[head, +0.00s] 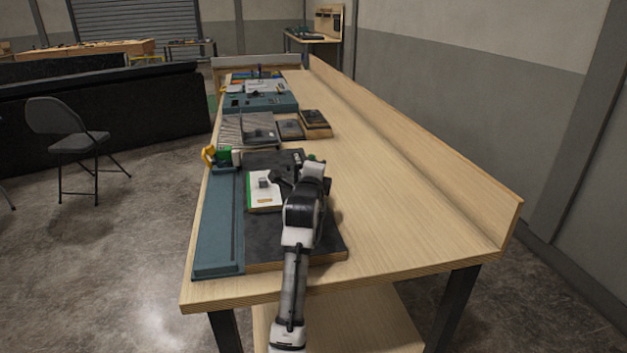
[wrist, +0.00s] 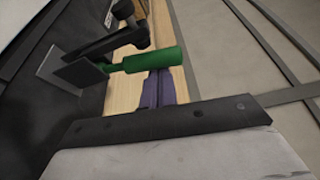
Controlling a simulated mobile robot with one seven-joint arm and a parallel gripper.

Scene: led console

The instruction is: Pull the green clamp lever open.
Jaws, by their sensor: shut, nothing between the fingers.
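The green clamp lever shows in the wrist view as a green cylindrical handle (wrist: 148,60) on a dark arm. It lies roughly level across the picture, fixed to a black clamp (wrist: 110,42) with a flat square plate. In the head view only a small green end (head: 313,157) shows beyond my wrist. My gripper (wrist: 160,74) has its two purplish fingers together and empty. They reach up to the handle's lower edge, and their tips look hidden behind it. I cannot tell whether they touch it. In the head view my arm hides most of the clamp.
The clamp is on a dark board (head: 325,240) on the long wooden table (head: 400,190). A white-and-green plate (head: 259,199) lies left of my wrist, beside a long teal rail (head: 219,225). Dark blocks (head: 313,117) stand farther back. The table's right side is clear up to a raised edge.

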